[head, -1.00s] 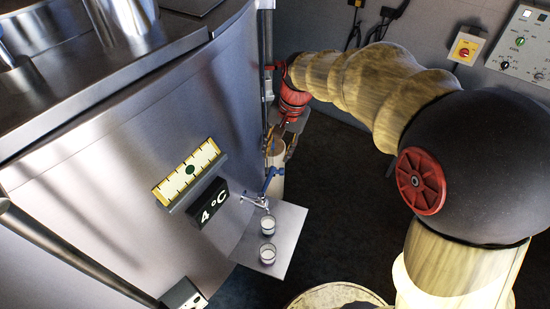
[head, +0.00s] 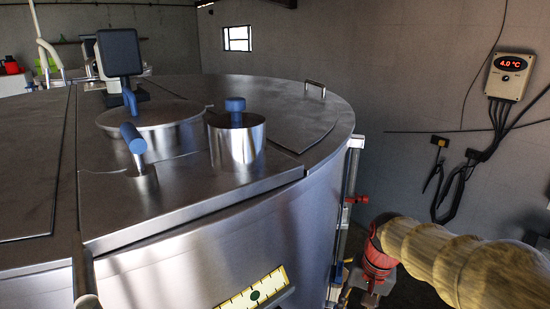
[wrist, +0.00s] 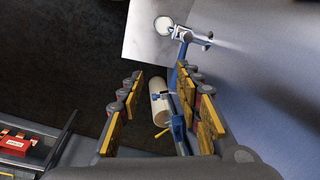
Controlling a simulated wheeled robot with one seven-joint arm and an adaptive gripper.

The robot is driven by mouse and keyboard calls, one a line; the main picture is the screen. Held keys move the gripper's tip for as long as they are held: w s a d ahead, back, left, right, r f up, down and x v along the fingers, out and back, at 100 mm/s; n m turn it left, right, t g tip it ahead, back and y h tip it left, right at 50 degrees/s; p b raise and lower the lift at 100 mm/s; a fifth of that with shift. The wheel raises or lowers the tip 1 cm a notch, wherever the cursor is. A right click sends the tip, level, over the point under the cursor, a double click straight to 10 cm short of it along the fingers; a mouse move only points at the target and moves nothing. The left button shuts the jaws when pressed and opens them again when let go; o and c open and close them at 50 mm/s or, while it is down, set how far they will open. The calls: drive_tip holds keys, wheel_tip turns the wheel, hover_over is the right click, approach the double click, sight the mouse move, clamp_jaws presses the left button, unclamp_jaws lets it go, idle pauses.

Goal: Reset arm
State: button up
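My gripper (wrist: 168,92) is open in the wrist view, its yellow-padded fingers spread apart. It looks empty; a pale cylinder (wrist: 158,103) and a blue-handled tap (wrist: 182,68) show between and beyond the fingers. I cannot tell whether the right finger touches the blue part beside it. In the head view my arm (head: 450,262) reaches in from the right with its red wrist (head: 376,258) low beside the steel tank (head: 315,225). The fingers are mostly cut off by the lower edge there.
The tank top holds a round lid (head: 150,115), a steel cylinder with a blue knob (head: 236,143) and a dark screen (head: 120,52). A wall display (head: 510,75) reads 4.0 °C. Dark floor lies left of my fingers.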

drive_tip(key=s+a+r+n+t+h+b, duration=0.1)
drive_tip(key=s+r+n+t+b, duration=0.2)
drive_tip(key=s, duration=1.4)
drive_tip(key=shift+s+a+r+n+t, duration=0.2)
drive_tip(key=shift+r+n+t, duration=0.55)
drive_tip(key=shift+r, duration=0.9)
idle(1.0)
